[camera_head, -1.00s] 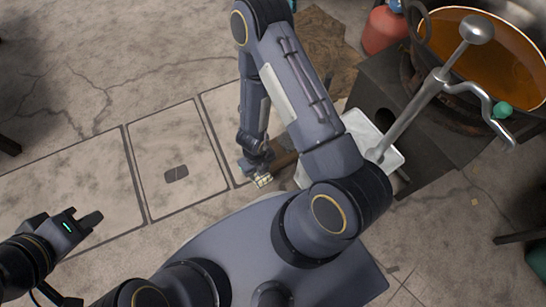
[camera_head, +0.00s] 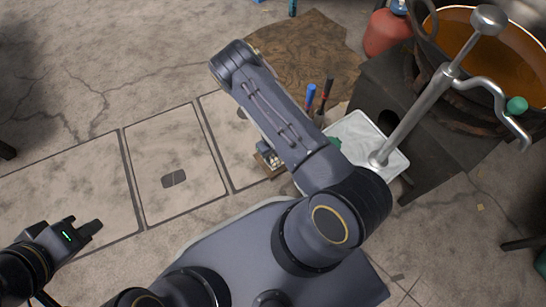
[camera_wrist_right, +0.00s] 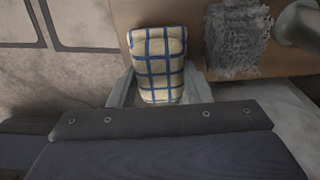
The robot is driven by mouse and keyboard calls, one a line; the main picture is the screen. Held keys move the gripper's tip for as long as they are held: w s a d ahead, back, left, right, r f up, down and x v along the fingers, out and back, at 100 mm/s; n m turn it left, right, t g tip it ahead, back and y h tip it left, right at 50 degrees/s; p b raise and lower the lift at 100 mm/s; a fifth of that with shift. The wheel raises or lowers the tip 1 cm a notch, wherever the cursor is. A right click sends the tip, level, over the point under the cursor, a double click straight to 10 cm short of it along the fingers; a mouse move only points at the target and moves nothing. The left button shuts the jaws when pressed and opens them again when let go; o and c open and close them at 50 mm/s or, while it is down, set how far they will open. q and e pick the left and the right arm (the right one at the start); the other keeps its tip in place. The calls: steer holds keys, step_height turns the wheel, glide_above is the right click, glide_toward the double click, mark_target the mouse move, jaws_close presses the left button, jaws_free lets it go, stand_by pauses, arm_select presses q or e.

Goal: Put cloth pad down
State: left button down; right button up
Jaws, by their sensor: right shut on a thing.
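The cloth pad (camera_wrist_right: 157,62) is cream with blue checked lines. In the right wrist view it sits between the fingers of my right gripper (camera_wrist_right: 159,88), which is shut on it. The pad is over or at the edge of a brown wooden surface (camera_wrist_right: 190,14); I cannot tell whether it touches it. In the head view my right gripper (camera_head: 268,156) is mostly hidden by my forearm, beside a small wooden edge. My left gripper (camera_head: 84,227) is at the lower left over bare floor, with nothing visible in it; its opening is unclear.
A grey shaggy piece (camera_wrist_right: 238,38) lies on the brown surface. A white tray (camera_head: 396,163) holds the foot of a metal press-like tool (camera_head: 420,110). A pot of orange liquid (camera_head: 490,55) stands on a dark stove, near a red gas cylinder (camera_head: 386,32).

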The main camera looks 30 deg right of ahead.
arm_select(q)
steer(key=shift+f, duration=0.3)
arm_select(e)
steer(key=shift+f, duration=0.75)
steer(key=shift+f, duration=0.15)
arm_select(q)
steer(key=shift+f, duration=0.15)
arm_select(e)
steer(key=o, duration=1.3)
